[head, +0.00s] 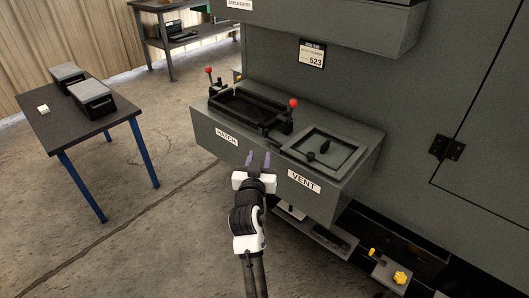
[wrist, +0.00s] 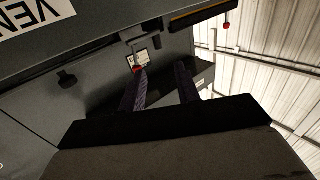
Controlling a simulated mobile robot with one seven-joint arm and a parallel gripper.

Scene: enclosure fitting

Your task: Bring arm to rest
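My gripper (head: 258,158) is in front of the grey enclosure's ledge, between the HATCH label (head: 227,136) and the VENT label (head: 304,181) in the head view. Its two dark purple fingers stand apart with nothing seen between them. In the wrist view the two fingers (wrist: 160,90) also stand apart, pointing toward the enclosure. My arm reaches up from the bottom middle of the head view. Whether the fingers touch the ledge cannot be told.
The ledge holds an open hatch frame (head: 246,106) with red-knobbed levers and a closed vent panel (head: 325,147). A blue-legged table (head: 62,124) at left bears two dark boxes and a small white block. A yellow knob (head: 400,277) sits low right.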

